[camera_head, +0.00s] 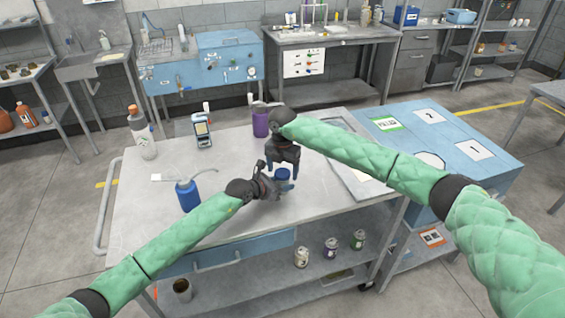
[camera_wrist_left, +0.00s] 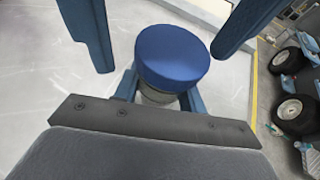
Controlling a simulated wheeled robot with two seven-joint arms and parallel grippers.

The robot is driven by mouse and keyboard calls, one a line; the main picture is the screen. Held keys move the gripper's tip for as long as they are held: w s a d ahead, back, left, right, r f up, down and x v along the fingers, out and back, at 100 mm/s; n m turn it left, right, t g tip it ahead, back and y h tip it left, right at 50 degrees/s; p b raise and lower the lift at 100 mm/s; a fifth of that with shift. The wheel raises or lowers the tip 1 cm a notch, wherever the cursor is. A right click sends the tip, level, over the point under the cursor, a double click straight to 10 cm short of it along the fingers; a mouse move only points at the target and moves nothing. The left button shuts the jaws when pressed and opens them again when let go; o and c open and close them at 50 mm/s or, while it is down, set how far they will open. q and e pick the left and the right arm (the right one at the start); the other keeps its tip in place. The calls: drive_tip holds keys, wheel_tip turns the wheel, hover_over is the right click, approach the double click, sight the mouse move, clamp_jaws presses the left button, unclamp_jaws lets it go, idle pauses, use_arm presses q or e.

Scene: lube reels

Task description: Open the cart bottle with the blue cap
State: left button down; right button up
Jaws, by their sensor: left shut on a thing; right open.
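The cart bottle with the blue cap (camera_head: 283,174) stands on the cart top, mostly hidden by my grippers. In the left wrist view its round blue cap (camera_wrist_left: 172,57) is on the pale bottle body (camera_wrist_left: 158,97). My left gripper (camera_head: 277,188) is shut on the bottle body, below the cap; its blue fingers show on both sides in the left wrist view. My right gripper (camera_head: 283,167) comes from above and is open. Its two fingers are on either side of the cap, with visible gaps to it.
Several cans (camera_head: 331,247) stand on the lower shelf. A blue cabinet (camera_head: 470,170) adjoins at right.

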drive_tip(key=shift+f, duration=0.1)
drive_tip(key=c, duration=1)
drive_tip(key=shift+n, duration=1.7)
drive_tip(key=o, duration=1.1)
drive_tip(key=shift+c, duration=0.2)
